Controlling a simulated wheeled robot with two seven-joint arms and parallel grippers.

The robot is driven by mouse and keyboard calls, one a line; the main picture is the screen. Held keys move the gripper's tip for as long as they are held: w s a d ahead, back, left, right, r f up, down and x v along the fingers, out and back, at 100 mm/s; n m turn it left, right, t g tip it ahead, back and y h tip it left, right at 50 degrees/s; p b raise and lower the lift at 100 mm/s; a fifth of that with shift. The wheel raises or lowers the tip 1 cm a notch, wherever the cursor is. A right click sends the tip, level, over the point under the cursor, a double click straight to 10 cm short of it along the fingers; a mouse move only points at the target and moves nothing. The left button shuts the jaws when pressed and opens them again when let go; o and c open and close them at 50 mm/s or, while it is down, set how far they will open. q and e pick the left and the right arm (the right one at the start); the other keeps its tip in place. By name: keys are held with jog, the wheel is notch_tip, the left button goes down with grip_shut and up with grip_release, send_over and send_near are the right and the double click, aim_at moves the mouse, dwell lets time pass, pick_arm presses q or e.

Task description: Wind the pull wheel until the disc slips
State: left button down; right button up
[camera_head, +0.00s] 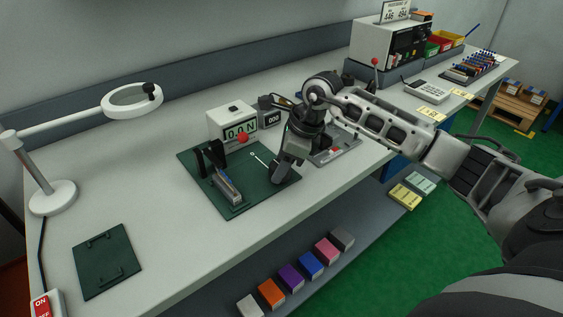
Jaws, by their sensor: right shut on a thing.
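My right gripper (279,175) reaches down over the right side of a dark green base plate (237,210). It is shut on a part of the pull wheel; the gripper hides most of the wheel and the exact grip. A force readout (240,131) behind the plate shows about 0.0 N. A black bracket (201,164) and a pale rail-like block (227,188) stand on the plate's left half. I cannot make out the disc clearly. My left gripper is not in view.
A small counter (272,117) reads about 000 beside the readout. A ring lamp (132,99) and an empty green plate (107,262) are at the left. A large instrument (388,47) stands at the back right. Bare bench lies left of the base plate.

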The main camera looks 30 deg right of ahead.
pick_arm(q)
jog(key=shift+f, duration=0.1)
pick_arm(e)
jog(key=shift+m, duration=0.4)
jog(key=m+t+b, duration=0.1)
jog(key=m, duration=0.1)
jog(key=shift+m+h, duration=0.3)
jog(key=shift+h, duration=0.1)
jog(key=shift+m+h+b, duration=0.4)
jog(key=shift+m+b, duration=0.1)
jog(key=shift+m, duration=0.4)
jog(key=shift+a+f+m+t+h+b, duration=0.1)
jog(key=shift+m+t+h+b, duration=0.25)
jog(key=shift+m, duration=0.55)
jog(key=m+h+b, duration=0.1)
jog(key=m, duration=0.2)
jog(key=shift+m+h+b, duration=0.25)
jog(key=shift+m+b, duration=0.1)
jog(key=shift+m, duration=0.05)
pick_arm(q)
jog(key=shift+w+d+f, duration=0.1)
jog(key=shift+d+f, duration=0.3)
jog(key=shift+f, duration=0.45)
pick_arm(e)
jog(key=shift+m, duration=0.7)
jog(key=shift+h, duration=0.3)
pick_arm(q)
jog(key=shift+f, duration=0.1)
pick_arm(e)
jog(key=o, duration=1)
